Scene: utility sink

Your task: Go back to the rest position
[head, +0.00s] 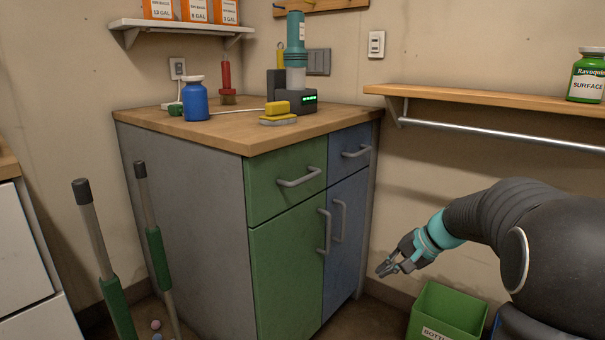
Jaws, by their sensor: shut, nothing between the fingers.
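My gripper (386,268) is at the lower right in the head view, at the end of my arm that comes in from the right edge. Its fingers are shut with nothing held. It hangs in the air to the right of the cabinet's blue door (343,245), above and to the left of a green bin (447,311).
A wood-topped cabinet (180,200) bears a blue bottle (195,103), a yellow sponge (277,109) and a device with green lights (296,100). Green-gripped poles (160,258) stand at the left. A wall shelf (480,98) with a rail (500,134) runs above my arm.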

